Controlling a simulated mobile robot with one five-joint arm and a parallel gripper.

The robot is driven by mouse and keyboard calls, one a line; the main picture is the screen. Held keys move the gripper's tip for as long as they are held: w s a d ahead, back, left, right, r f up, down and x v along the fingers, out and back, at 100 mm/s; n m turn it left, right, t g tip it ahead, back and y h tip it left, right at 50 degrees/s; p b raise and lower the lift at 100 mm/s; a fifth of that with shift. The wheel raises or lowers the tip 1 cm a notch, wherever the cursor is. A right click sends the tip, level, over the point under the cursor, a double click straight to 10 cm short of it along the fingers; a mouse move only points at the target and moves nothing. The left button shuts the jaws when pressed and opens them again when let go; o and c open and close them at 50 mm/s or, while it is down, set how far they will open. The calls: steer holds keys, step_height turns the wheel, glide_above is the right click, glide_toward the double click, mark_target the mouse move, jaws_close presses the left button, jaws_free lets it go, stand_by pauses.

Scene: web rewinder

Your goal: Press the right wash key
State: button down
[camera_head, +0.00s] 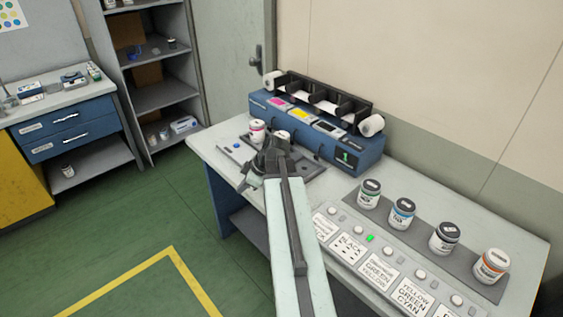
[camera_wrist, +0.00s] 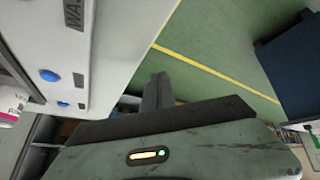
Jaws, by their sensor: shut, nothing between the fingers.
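A round blue key (camera_head: 237,146) sits on a grey panel at the left end of the bench, beside a white jar. I cannot tell whether this is the right wash key. My gripper (camera_head: 252,172) is shut and empty, over the bench's front edge, right of and nearer than the blue key. In the wrist view my gripper (camera_wrist: 158,92) shows against the green floor, apart from the key.
A blue machine (camera_head: 318,130) with coloured windows and a lit green "1" stands behind. Several jars stand on a dark strip (camera_head: 432,236) at the right, behind a sloped panel of labelled buttons (camera_head: 378,262). A white and red jar (camera_head: 257,131) stands near my gripper.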

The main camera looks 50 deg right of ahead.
steer(key=s+d+r+n+t+p, duration=0.1)
steer(key=s+d+r+p, duration=0.1)
steer(key=d+r, duration=0.3)
steer(key=s+d+r+n+t+h+p, duration=0.1)
steer(key=s+d+r, duration=0.3)
steer(key=d, duration=0.6)
steer(key=shift+d+r+n+t+h+p, duration=0.35)
steer(key=shift+r+t+p, duration=0.3)
steer(key=shift+p, duration=0.25)
steer(key=shift+f, duration=0.1)
step_height(320, 180, down, 9)
steer(key=b, duration=0.9)
steer(key=shift+a, duration=0.1)
steer(key=shift+r, duration=0.2)
steer(key=shift+f, duration=0.1)
steer(key=shift+f+b, duration=0.3)
